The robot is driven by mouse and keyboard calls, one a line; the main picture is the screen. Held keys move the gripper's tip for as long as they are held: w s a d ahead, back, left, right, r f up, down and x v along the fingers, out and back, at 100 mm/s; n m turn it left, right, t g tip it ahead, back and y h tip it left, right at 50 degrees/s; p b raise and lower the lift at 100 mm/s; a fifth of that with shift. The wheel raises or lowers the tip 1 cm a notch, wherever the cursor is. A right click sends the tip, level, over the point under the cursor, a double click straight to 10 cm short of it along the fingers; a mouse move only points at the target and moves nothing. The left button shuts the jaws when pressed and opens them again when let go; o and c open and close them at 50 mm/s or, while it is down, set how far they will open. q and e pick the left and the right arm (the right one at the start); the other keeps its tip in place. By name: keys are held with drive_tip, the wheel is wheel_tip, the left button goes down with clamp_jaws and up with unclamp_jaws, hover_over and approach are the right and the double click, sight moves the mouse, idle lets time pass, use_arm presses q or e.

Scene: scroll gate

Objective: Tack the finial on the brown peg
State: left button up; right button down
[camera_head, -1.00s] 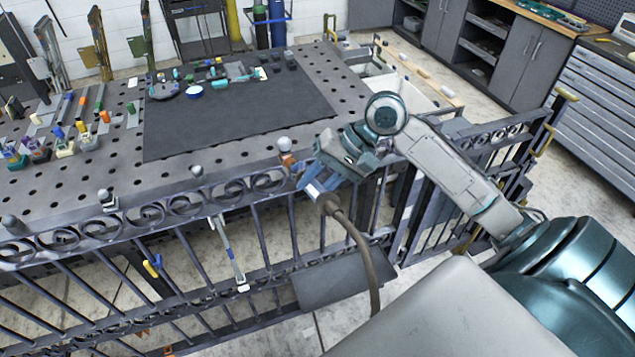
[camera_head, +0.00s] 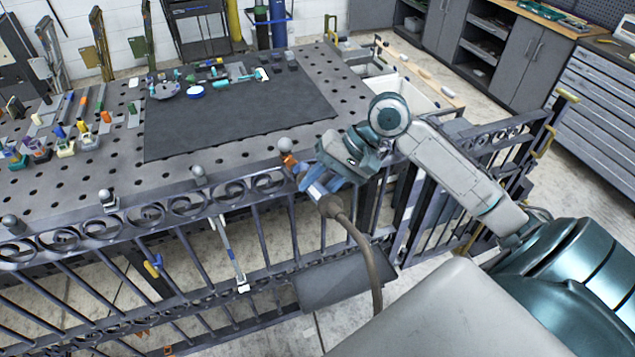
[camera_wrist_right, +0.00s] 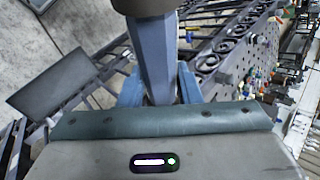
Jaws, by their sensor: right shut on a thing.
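The finial is a grey ball (camera_head: 285,145) at the top rail of the gate, on a small orange-brown peg (camera_head: 289,160). My right gripper (camera_head: 322,186) is shut on a torch-like tool with a blue handle and a thick brown hose (camera_head: 359,244). It is just right of and below the peg, in front of the rail. The tool's front end is close to the peg; I cannot tell whether it touches. In the right wrist view the blue handle (camera_wrist_right: 153,60) sits between the two fingers. The finial cannot be made out there. My left gripper is not in view.
The gate's scroll rail (camera_head: 185,203) runs along the front of a perforated metal table (camera_head: 100,172) with a dark mat (camera_head: 235,115). Other grey balls (camera_head: 199,171) stand along the rail. A dark panel (camera_head: 340,277) lies below the gripper.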

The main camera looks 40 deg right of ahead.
sight(336, 204)
drive_tip(key=shift+s+a+r, duration=0.25)
drive_tip(key=shift+s+r, duration=0.35)
drive_tip(key=shift+s, duration=0.6)
drive_tip(key=shift+s+a+r, duration=0.25)
drive_tip(key=shift+s+r, duration=0.35)
drive_tip(key=shift+s, duration=0.55)
drive_tip(key=shift+s+a+r, duration=0.25)
drive_tip(key=shift+s+r, duration=0.35)
drive_tip(key=shift+s, duration=0.6)
drive_tip(key=shift+s+a+r, duration=0.3)
drive_tip(key=shift+s, duration=0.35)
